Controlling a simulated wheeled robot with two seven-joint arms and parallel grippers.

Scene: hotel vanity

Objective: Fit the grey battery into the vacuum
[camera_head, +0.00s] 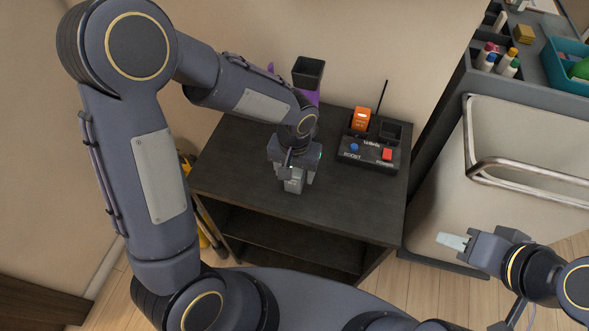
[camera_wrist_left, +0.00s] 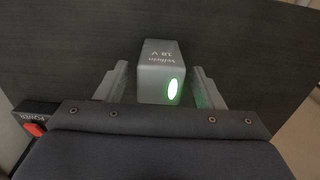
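The grey battery (camera_wrist_left: 158,75), marked 18 V with a lit green light, lies between the fingers of my left gripper (camera_wrist_left: 160,82) in the left wrist view. A narrow gap shows on both sides of it, so the gripper looks open around it. In the head view, the battery (camera_head: 293,185) is at the cabinet top, below my left gripper (camera_head: 294,176). The vacuum (camera_head: 312,97) seems to be the purple body with a black open-topped part, behind my left arm, which hides much of it. My right gripper (camera_head: 452,241) is at the lower right, away from the cabinet.
A black charger (camera_head: 366,153) with blue and red buttons stands on the dark cabinet (camera_head: 350,205). An orange battery (camera_head: 361,118) sits in its left slot; its right slot looks empty. The cabinet top's front right is clear. A metal-railed bin (camera_head: 530,130) stands at the right.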

